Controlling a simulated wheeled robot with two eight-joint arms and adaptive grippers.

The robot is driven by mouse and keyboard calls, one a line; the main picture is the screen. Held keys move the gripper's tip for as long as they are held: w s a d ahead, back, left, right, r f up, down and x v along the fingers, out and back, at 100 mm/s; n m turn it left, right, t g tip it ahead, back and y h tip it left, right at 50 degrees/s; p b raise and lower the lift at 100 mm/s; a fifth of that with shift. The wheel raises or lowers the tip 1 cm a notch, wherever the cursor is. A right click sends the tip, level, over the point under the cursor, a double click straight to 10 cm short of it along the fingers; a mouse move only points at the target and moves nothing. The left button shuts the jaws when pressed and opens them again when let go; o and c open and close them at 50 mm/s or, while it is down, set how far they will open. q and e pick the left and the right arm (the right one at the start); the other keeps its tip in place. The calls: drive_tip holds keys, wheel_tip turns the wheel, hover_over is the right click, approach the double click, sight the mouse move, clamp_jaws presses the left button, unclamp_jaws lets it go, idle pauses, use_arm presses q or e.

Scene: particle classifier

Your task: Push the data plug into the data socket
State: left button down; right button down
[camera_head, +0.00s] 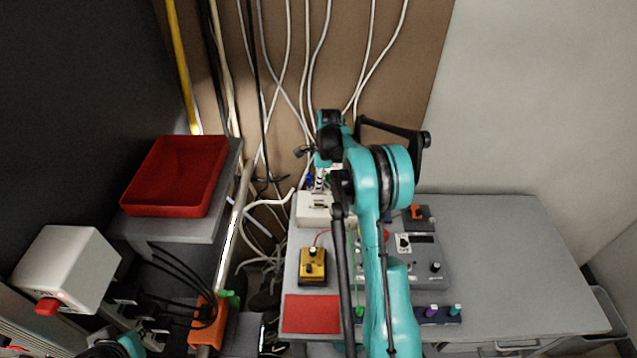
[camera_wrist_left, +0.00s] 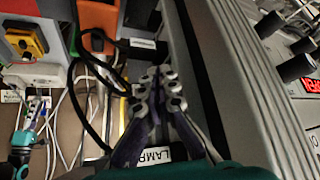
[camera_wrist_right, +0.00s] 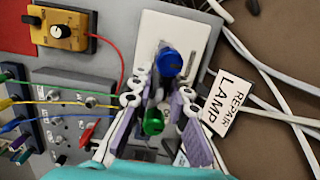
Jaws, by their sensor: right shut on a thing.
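My right gripper (camera_wrist_right: 160,95) has its fingers around a plug with a round green end (camera_wrist_right: 154,122), at the near side of a white box (camera_wrist_right: 180,35). A blue round piece (camera_wrist_right: 170,63) stands just beyond the fingertips, over the white box. In the head view the white box (camera_head: 313,212) stands at the table's back left corner, with my right gripper (camera_head: 322,178) behind it, partly hidden by my arm. I cannot tell which piece is the data plug, and the socket opening is not clear. My left gripper (camera_wrist_left: 161,78) looks shut and empty above black cables.
A "REPAIR LAMP" tag (camera_wrist_right: 226,104) and white cables lie right of my right gripper. A yellow box (camera_head: 312,266) with a red wire, a grey panel (camera_head: 430,270) and a red pad (camera_head: 312,313) are on the table. A red tray (camera_head: 175,175) is at left. The table's right side is clear.

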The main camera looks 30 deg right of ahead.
drive_tip(key=shift+f+b, duration=1.8)
drive_tip(key=shift+f, duration=1)
drive_tip(key=shift+b, duration=0.3)
drive_tip(key=shift+f, duration=0.15)
drive_tip(key=shift+f+b, duration=0.3)
drive_tip(key=shift+f, duration=0.05)
drive_tip(key=shift+f+b, duration=0.6)
drive_tip(key=shift+f, duration=0.2)
drive_tip(key=c, duration=1.4)
unclamp_jaws()
drive_tip(key=shift+o, duration=0.2)
drive_tip(key=shift+r, duration=0.1)
